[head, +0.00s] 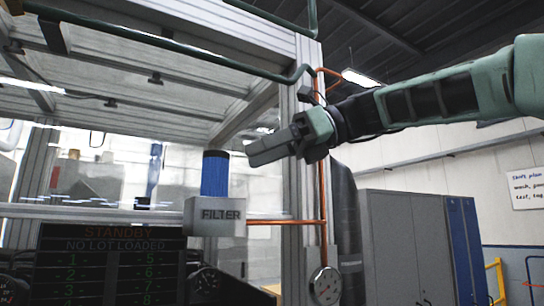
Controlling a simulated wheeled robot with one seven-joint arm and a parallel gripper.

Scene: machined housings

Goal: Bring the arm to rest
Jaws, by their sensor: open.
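My gripper (256,150) shows in the head view, at the end of my green and black arm, which reaches in from the right edge. The arm is raised and stretched out to the left. The gripper's fingers are open and point left, and nothing shows between them. In the picture they lie just right of and above a blue filter cylinder (215,174) on a grey block marked FILTER (214,215). I cannot tell the distance between fingers and filter.
A metal-framed enclosure with clear panels fills the left. A dark display (110,258) reads STANDBY, NO LOT LOADED. Grey cabinets (405,245) stand at the right.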

